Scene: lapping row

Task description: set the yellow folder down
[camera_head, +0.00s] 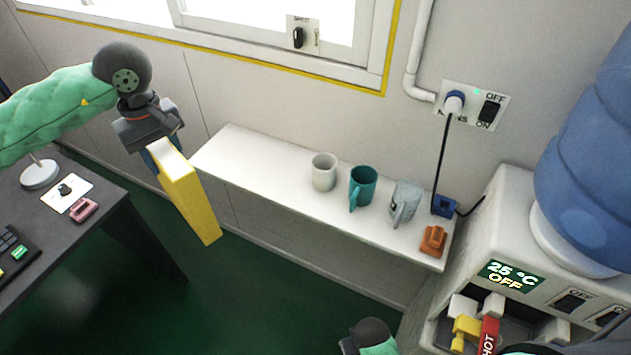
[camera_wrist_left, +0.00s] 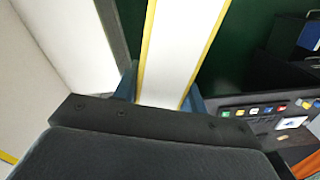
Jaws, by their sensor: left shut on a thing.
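The yellow folder (camera_head: 190,205) is a narrow box-like folder with a white top face. It hangs tilted from my left gripper (camera_head: 160,152), which is shut on its upper end. In the head view it appears over the green floor, between the desk and the left end of the white shelf. In the left wrist view, the folder (camera_wrist_left: 182,45) shows as a white strip with yellow edges between the blue fingertips of the left gripper (camera_wrist_left: 161,92). A dark joint of my right arm shows at the bottom of the head view; its gripper fingers are out of frame.
The white shelf (camera_head: 265,165) has a clear left part. A white mug (camera_head: 323,172), teal mug (camera_head: 364,186), grey mug (camera_head: 403,204), orange item (camera_head: 433,241) and blue item (camera_head: 444,206) occupy its right part. A dark desk (camera_head: 120,225) stands left, a water dispenser (camera_head: 510,225) right.

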